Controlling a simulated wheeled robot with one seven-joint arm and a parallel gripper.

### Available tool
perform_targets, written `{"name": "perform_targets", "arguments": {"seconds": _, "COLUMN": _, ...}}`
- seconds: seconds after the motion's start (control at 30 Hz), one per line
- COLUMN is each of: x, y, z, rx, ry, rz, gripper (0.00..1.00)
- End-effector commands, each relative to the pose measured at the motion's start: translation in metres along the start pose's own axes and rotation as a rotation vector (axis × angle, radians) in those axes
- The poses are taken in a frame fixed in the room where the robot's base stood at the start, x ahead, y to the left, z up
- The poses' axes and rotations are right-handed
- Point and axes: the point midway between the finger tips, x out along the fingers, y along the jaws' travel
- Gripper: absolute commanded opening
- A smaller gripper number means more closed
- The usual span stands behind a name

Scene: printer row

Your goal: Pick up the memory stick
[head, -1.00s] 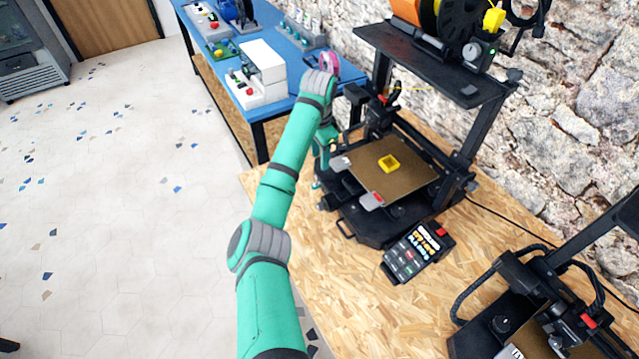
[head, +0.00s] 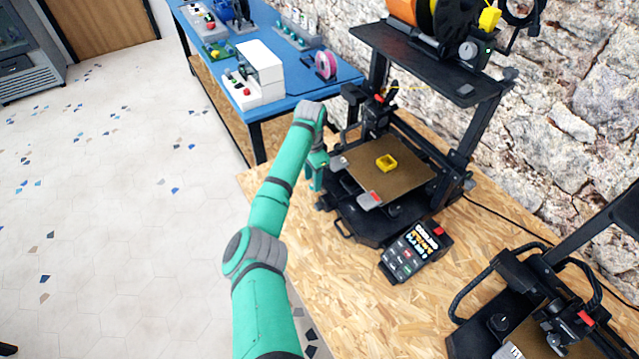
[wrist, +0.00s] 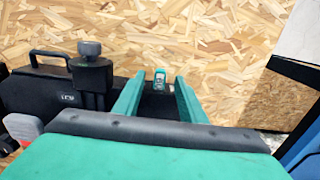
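The memory stick (wrist: 159,79) is a small teal piece with a pale end. In the wrist view it shows just past and between my fingertips, at the border of the dark printer base and the wood-chip table. My gripper (wrist: 157,88) is open, with one teal finger on each side of the stick's line and a gap to it on both sides. In the head view my gripper (head: 317,175) hangs at the left side of the near printer (head: 385,205). The stick cannot be made out there. Whether the fingers reach its height I cannot tell.
The printer's dark body with a round knob (wrist: 90,50) stands close on the left of my fingers in the wrist view. A yellow print (head: 386,162) sits on its bed. A blue table (head: 300,82) stands behind. Bare wood-chip tabletop (head: 310,240) lies in front.

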Motion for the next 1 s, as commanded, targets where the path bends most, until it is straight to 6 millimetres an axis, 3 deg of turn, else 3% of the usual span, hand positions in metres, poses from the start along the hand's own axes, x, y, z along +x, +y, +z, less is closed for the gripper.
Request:
{"name": "perform_targets", "arguments": {"seconds": 0.13, "x": 0.0116, "y": 0.0001, "z": 0.0006, "rx": -0.001, "ry": 0.0, "rz": 0.001, "gripper": 0.38}}
{"name": "perform_targets", "arguments": {"seconds": 0.37, "x": 0.0125, "y": 0.0, "z": 0.0004, "rx": -0.001, "ry": 0.0, "rz": 0.0, "gripper": 0.38}}
{"name": "perform_targets", "arguments": {"seconds": 0.53, "x": 0.0123, "y": 0.0, "z": 0.0004, "rx": -0.001, "ry": 0.0, "rz": 0.0, "gripper": 0.0}}
{"name": "perform_targets", "arguments": {"seconds": 1.0, "x": 0.0108, "y": 0.0002, "z": 0.0002, "rx": 0.0, "ry": 0.0, "rz": 0.0, "gripper": 0.0}}
